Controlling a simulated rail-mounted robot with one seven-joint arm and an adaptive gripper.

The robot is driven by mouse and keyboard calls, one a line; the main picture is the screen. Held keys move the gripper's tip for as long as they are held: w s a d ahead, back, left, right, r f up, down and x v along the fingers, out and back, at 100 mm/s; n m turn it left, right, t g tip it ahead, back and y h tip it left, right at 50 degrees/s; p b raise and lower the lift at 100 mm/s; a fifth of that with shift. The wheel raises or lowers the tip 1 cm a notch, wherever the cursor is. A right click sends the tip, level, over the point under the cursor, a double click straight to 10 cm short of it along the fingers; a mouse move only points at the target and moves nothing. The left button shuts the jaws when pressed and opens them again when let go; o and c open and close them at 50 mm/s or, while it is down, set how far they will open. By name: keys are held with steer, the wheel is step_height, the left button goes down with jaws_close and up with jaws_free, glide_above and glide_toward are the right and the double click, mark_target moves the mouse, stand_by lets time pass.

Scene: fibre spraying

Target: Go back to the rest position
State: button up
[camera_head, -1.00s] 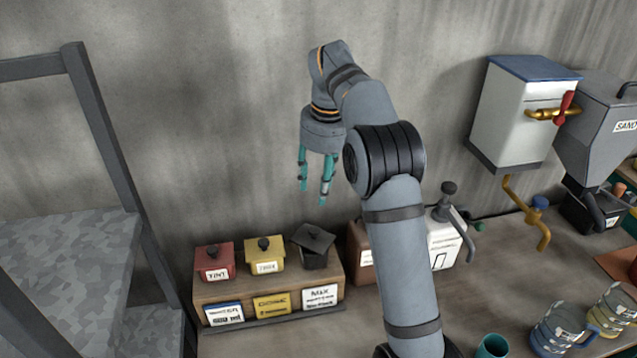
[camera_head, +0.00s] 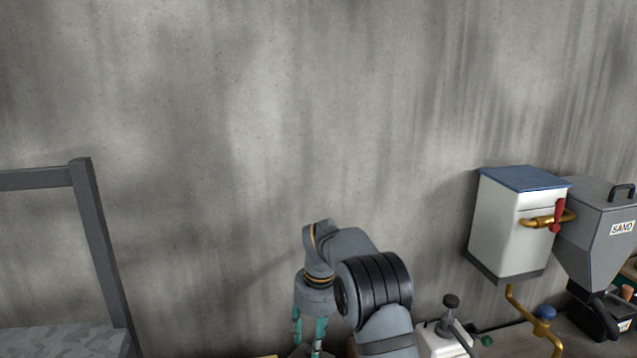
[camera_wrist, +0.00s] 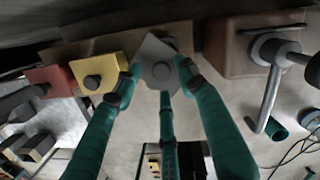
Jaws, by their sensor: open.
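My gripper (camera_head: 309,338) hangs downward in front of the concrete wall, at the bottom of the head view. Its teal fingers are spread with nothing held between them. In the wrist view my gripper (camera_wrist: 157,82) points down over the row of small lidded boxes. The dark grey lidded box (camera_wrist: 158,58) shows between and beyond the fingertips, apart from them as far as I can tell. The yellow box (camera_wrist: 97,77) and red box (camera_wrist: 50,84) are left of it.
A white dispenser (camera_head: 510,228) with a brass tap and a grey sand hopper (camera_head: 598,238) hang on the right. A metal frame (camera_head: 98,240) stands at left. A brown box (camera_wrist: 228,48) and teal cup (camera_wrist: 277,128) lie right in the wrist view. The wall space above my arm is clear.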

steer(key=shift+f+b, duration=0.65)
steer(key=shift+f, duration=0.2)
steer(key=shift+r+p, duration=0.55)
steer(key=shift+r, duration=0.05)
